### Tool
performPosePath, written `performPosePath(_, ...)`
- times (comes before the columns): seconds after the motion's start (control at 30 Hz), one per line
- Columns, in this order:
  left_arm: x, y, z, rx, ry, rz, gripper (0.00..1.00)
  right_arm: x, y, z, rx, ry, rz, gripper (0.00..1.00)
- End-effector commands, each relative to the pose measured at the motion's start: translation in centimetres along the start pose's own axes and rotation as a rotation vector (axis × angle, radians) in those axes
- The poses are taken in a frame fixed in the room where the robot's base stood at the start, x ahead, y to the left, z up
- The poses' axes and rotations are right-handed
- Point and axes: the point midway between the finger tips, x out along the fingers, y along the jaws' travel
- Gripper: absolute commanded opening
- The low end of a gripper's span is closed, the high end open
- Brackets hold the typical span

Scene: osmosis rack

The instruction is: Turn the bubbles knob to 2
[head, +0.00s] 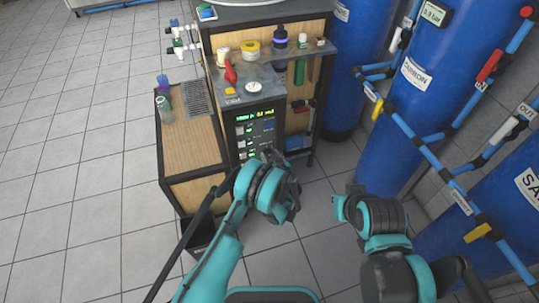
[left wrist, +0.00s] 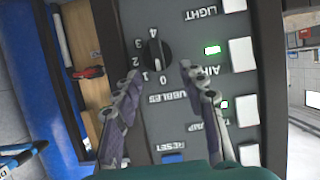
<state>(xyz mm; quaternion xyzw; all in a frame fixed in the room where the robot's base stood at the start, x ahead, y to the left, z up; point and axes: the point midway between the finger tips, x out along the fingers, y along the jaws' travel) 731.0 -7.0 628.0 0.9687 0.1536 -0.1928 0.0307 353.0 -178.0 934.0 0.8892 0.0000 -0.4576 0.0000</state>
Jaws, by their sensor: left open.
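The bubbles knob (left wrist: 158,54) is a round black dial on the dark grey control panel (left wrist: 185,135). It shows upside down in the left wrist view, with the numbers 0 to 4 around it. I cannot tell for sure which number its pointer marks. My left gripper (left wrist: 160,70) is open, with one finger on each side of the knob's lower area and nothing between them. In the head view my left gripper (head: 284,172) is in front of the panel (head: 255,130) and hides its lower right part. My right arm is at the right, its fingers not clear.
White buttons (left wrist: 240,55), green lights and a blue reset button (left wrist: 174,158) are near the knob. Bottles and a red item (head: 230,74) stand on the rack above. A wooden cabinet (head: 190,140) is to the left, blue tanks (head: 400,120) to the right.

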Motion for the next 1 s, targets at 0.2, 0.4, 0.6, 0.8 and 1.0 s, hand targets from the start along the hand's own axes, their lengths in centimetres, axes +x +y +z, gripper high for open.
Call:
performPosePath(0.2, 1.7, 0.0, 0.0, 0.0, 0.0, 0.0, 0.42, 0.6, 0.0, 0.4, 0.0, 0.0, 0.0, 0.0)
performPosePath(0.4, 1.8, 0.0, -0.1, 0.0, 0.0, 0.0, 0.42, 0.5, 0.0, 0.3, 0.0, 0.0, 0.0, 0.0)
performPosePath(0.6, 1.8, 0.0, -0.1, 0.0, 0.0, 0.0, 0.02, 0.5, 0.0, 0.3, 0.0, 0.0, 0.0, 0.0)
performPosePath(0.8, 1.8, 0.0, -0.1, 0.0, 0.0, 0.0, 0.0, 0.5, 0.0, 0.3, 0.0, 0.0, 0.0, 0.0)
performPosePath(1.0, 1.9, 0.1, -0.1, 0.014, 0.001, -0.006, 0.0, 0.5, 0.0, 0.3, 0.0, 0.0, 0.0, 0.0)
